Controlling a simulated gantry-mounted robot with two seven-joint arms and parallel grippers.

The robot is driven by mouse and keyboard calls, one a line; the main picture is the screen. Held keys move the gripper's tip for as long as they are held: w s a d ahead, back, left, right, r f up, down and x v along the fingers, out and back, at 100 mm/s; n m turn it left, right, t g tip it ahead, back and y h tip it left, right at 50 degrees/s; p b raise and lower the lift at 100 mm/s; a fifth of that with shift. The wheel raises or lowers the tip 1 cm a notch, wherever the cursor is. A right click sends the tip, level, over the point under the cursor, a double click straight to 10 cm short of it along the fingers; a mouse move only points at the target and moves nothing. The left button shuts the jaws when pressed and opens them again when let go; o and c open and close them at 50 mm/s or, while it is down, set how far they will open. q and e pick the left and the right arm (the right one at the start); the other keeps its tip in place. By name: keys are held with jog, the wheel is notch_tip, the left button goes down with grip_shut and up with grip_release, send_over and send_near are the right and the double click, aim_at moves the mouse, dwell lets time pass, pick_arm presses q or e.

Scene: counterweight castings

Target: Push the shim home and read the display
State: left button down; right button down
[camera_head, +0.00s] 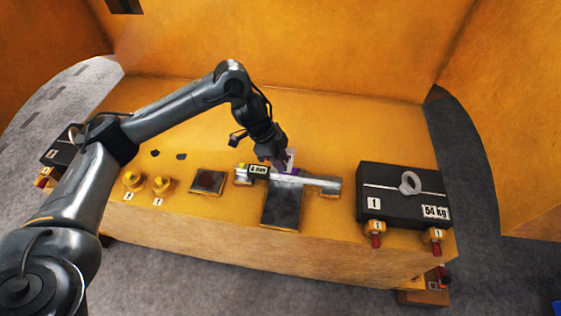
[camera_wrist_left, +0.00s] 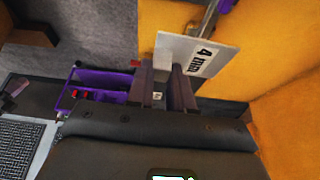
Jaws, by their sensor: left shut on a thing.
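The shim (camera_wrist_left: 177,52), a flat grey plate with a black "4 mm" mark, is between the fingers of my left gripper (camera_wrist_left: 165,72) in the wrist view. My left gripper (camera_head: 281,166) is shut on it in the head view, low over a pale metal bar (camera_head: 315,181). A pale piece of the shim (camera_head: 291,157) shows beside the fingers there. A small dark display (camera_head: 257,170) with light characters sits at the bar's left part; its reading is too small to be sure. The fingers hide whether the shim touches the bar. My right gripper is not in view.
A dark plate (camera_head: 281,210) lies in front of the bar. A black block (camera_head: 405,199) marked "54 kg" with a ring stands right. A square dark pad (camera_head: 208,182) and yellow knobs (camera_head: 132,181) are left. A purple tray (camera_wrist_left: 122,97) shows in the wrist view.

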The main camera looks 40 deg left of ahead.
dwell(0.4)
pick_arm(q)
notch_tip(320, 180, down, 16)
jog(key=b, duration=0.7)
jog(key=shift+r, duration=0.15)
dwell(3.7)
jog(key=shift+f+b, duration=0.6)
jog(key=shift+f, duration=0.55)
jog(key=shift+f+b, duration=1.1)
jog(key=shift+f, duration=1.1)
